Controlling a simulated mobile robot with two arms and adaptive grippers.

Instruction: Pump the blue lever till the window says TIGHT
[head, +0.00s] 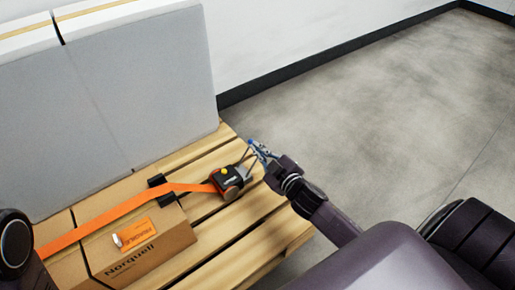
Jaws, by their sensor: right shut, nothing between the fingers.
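An orange and black ratchet buckle (230,178) with a yellow spot on top lies on the pallet, joined to an orange strap (120,210). A grey lever frame rises from its right side to the blue lever end (254,145). My right gripper (262,154) is shut and empty, with its fingers right by the blue end; whether they touch it I cannot tell. No readable window text shows on the buckle. My left gripper is out of view.
The strap runs over a cardboard box (150,262) with an orange label and a black edge protector (160,187). Tall grey panels (140,90) stand behind on the wooden slatted pallet (255,235). The concrete floor (400,110) to the right is clear.

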